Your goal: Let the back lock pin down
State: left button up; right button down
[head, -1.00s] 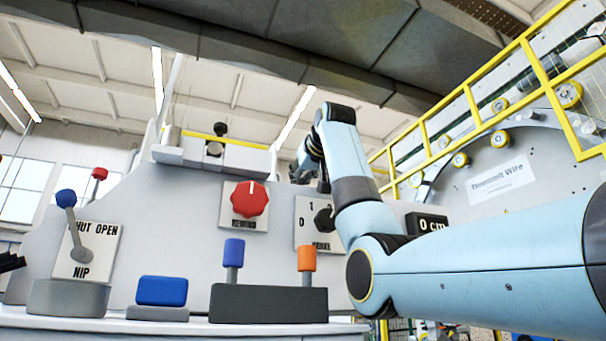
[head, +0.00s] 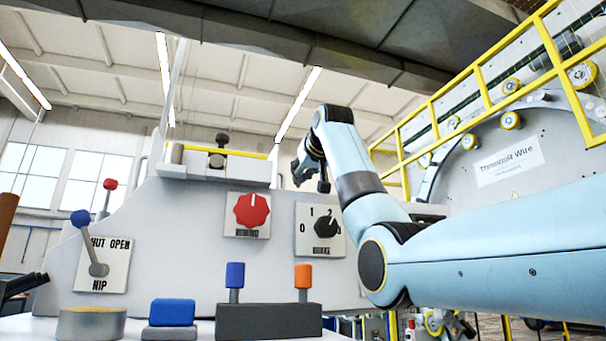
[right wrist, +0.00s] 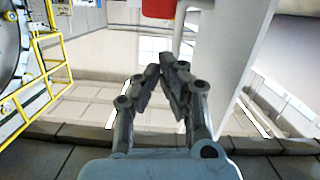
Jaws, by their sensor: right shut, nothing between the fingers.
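A black-knobbed upright part (head: 221,141) stands on the grey ledge behind the panel, beside a yellow bar; I cannot tell whether it is the back lock pin. My right gripper (head: 303,176) is raised in front of the upper panel, to the right of that part and above the black rotary knob (head: 326,227). Its fingers are together and empty; they also show in the right wrist view (right wrist: 162,72), with no object between their tips. My left gripper is not in view.
A red rotary knob (head: 251,210), a blue-tipped lever (head: 89,240), a blue button (head: 172,312) and a dark block (head: 268,321) with blue and orange handles are on the console. Yellow railing (head: 480,80) stands at the right.

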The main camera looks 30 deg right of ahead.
jog(key=b+v, duration=0.1)
jog(key=v, duration=0.2)
jog(key=b+v, duration=0.1)
jog(key=v, duration=0.2)
jog(key=b+v, duration=0.2)
jog(key=v, duration=0.1)
jog(key=shift+s+a+r, duration=0.1)
jog(key=shift+s+r, duration=0.15)
jog(key=shift+r, duration=0.1)
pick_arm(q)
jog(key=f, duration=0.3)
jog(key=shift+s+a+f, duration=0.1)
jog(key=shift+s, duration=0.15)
pick_arm(e)
jog(key=shift+s+r, duration=0.15)
jog(key=shift+s, duration=0.2)
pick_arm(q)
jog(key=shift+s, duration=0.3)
pick_arm(e)
jog(key=shift+a, duration=0.1)
